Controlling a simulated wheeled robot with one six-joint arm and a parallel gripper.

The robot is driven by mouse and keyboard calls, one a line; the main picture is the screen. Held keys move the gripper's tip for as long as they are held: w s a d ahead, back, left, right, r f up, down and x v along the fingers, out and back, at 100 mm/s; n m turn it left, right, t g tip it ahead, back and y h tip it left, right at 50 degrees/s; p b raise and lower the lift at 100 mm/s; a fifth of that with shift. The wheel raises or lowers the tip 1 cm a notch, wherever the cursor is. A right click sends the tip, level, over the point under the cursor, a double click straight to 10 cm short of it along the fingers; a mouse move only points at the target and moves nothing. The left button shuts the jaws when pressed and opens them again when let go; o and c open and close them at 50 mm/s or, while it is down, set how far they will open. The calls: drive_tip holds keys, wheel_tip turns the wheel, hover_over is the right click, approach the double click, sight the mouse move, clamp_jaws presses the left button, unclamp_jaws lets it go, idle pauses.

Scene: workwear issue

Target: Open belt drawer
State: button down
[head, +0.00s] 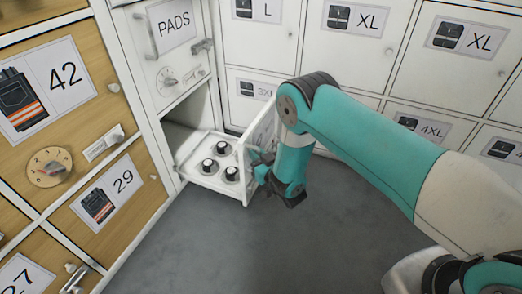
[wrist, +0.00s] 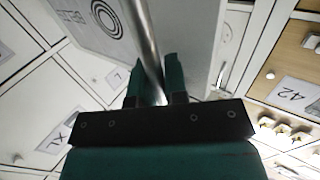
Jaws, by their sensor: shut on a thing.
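The belt drawer (head: 190,176) stands pulled out from the white cabinet, low at the centre-left of the head view. Black rolled belts (head: 222,148) sit inside on pale discs. My gripper (head: 261,173) is at the outer side of the drawer front, which is partly hidden by my arm. In the wrist view, my gripper's green fingers (wrist: 155,75) are shut on the metal bar handle (wrist: 142,30). The drawer front (wrist: 187,30) there carries a spiral belt picture.
A PADS drawer (head: 170,60) with a handle and dial is above the belt drawer. Wooden lockers (head: 125,170) with knobs are at left. White lockers (head: 262,40) line the back. Grey floor (head: 235,250) in front is clear.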

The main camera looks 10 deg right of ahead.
drive_tip(key=shift+s+a+r, duration=0.1)
drive_tip(key=shift+s+a, duration=0.05)
drive_tip(key=shift+a, duration=0.1)
drive_tip(key=c, duration=1.2)
unclamp_jaws()
drive_tip(key=shift+o, duration=0.2)
drive_tip(key=shift+d, duration=0.1)
drive_tip(key=p+v, duration=1.7)
drive_tip(key=shift+s+d, duration=0.15)
drive_tip(key=shift+d, duration=0.05)
